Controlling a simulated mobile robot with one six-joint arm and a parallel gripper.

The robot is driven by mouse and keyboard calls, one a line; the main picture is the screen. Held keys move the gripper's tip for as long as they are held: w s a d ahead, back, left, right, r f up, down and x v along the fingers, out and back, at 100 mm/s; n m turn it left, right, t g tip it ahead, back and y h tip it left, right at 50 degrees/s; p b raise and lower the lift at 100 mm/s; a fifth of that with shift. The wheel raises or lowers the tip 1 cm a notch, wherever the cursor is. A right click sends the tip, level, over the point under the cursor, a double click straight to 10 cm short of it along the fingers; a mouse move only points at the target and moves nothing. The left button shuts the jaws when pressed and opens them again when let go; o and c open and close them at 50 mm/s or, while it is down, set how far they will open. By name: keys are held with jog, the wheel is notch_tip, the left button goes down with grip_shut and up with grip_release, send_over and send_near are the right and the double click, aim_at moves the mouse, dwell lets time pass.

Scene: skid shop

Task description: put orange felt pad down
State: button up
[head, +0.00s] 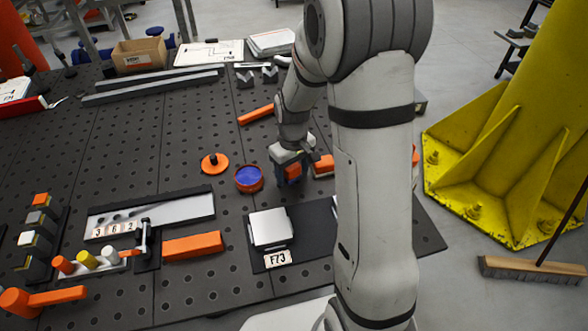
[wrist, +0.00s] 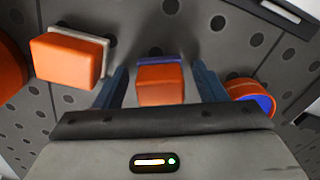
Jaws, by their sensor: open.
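My gripper (head: 293,178) is low over the dark perforated table and open. Its two fingers also show in the wrist view (wrist: 160,88). Between them sits an orange block (wrist: 160,86) with a blue strip along its far edge; in the head view it is partly hidden by the fingers (head: 293,172). I cannot tell which orange piece is the felt pad, or whether the fingers touch this block. A second orange block (wrist: 70,60) with a pale layer lies beside the gripper, to its right in the head view (head: 323,166).
An orange round tin with a blue inside (head: 248,179) stands close to the gripper's left. An orange knobbed disc (head: 215,163) lies farther left. A dark mat (head: 310,228) with a silver plate (head: 270,227) lies in front. The table behind is mostly clear around an orange bar (head: 256,114).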

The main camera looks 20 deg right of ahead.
aim_at(293, 167)
notch_tip(293, 167, up, 12)
jog(key=s+r+m+t, duration=0.1)
jog(key=s+r+m, duration=0.1)
jog(key=s, duration=0.7)
jog(key=s+r+m+t, duration=0.2)
jog(key=s+r, duration=0.1)
jog(key=s, duration=0.6)
jog(key=shift+s+d+r, duration=0.2)
jog(key=shift+s+d, duration=0.1)
jog(key=shift+s, duration=0.1)
jog(key=shift+w, duration=0.15)
